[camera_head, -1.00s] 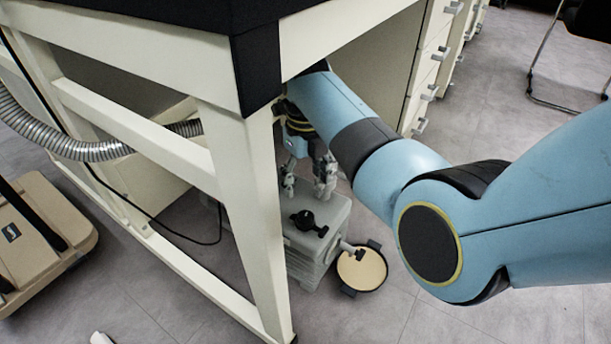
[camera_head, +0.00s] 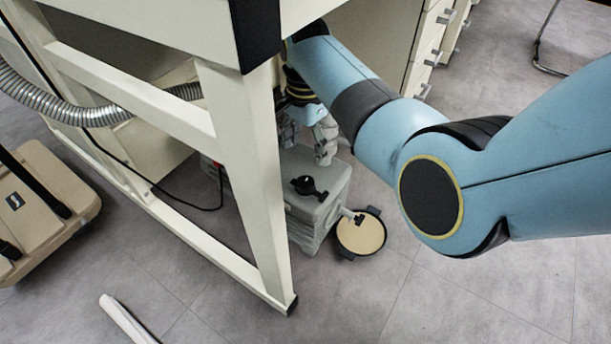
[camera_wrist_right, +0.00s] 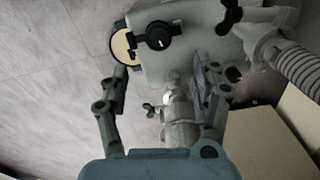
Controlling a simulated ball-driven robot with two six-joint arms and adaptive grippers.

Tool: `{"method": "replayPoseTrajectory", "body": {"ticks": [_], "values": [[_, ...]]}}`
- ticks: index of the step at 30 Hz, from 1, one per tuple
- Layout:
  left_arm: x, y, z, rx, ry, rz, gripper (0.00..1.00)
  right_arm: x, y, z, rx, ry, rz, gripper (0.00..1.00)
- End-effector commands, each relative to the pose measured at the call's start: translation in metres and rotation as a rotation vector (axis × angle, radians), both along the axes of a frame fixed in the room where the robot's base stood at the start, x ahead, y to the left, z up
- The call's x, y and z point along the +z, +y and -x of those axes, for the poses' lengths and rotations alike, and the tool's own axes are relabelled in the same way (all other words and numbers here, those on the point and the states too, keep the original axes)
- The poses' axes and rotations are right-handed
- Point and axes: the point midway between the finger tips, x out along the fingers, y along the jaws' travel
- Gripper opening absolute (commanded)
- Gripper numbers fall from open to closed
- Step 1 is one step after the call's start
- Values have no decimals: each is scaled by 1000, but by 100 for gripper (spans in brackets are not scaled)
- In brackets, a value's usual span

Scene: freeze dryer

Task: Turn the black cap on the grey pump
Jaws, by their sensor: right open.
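The grey pump (camera_head: 318,206) stands on the floor beside the cream table leg. Its black cap (camera_head: 306,187) sits on top, with a short bar handle sticking out. In the right wrist view the black cap (camera_wrist_right: 158,36) shows near the top, on the grey pump (camera_wrist_right: 190,62), beyond the fingertips. My right gripper (camera_head: 306,150) is above and behind the cap in the head view, apart from it. In the wrist view my right gripper (camera_wrist_right: 165,80) has its fingers spread wide and holds nothing. The left gripper is not in view.
A round pan with a tan inside (camera_head: 360,236) lies by the pump's outlet. The table leg (camera_head: 243,160) stands close on the left. A ribbed metal hose (camera_head: 70,110) runs under the table. A white tube (camera_head: 125,318) lies on the floor. Open floor is at right.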

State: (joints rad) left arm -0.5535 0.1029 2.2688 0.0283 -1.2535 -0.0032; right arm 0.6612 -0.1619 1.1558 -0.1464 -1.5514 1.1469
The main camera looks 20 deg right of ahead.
Motion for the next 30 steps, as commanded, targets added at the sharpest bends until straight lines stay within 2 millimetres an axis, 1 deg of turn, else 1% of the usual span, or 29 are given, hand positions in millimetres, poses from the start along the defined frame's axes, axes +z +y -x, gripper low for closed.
{"method": "replayPoseTrajectory", "body": {"ticks": [1,3,6,9,12,15,16,17,19,23,25,27,30], "values": [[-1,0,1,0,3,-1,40,1,0,0,158,0,1,65],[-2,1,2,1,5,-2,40,-1,0,0,388,0,3,65],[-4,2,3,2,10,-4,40,-2,0,0,666,-1,6,65],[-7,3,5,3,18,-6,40,-3,0,0,866,1,6,65],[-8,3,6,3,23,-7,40,-3,0,1,984,2,6,65],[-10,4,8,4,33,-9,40,-3,-1,0,1008,7,6,65],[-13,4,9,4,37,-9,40,-5,-1,0,1008,6,6,65],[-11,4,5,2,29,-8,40,-9,-1,1,1007,7,6,65],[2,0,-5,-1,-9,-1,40,-21,-1,2,1006,10,4,65],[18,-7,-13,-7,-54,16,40,-50,-1,3,1005,14,2,65],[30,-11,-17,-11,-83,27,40,-67,-1,3,1004,14,2,65],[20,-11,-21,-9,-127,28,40,-69,-1,2,1004,11,4,65],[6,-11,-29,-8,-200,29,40,-79,-1,2,1003,10,4,65]]}}
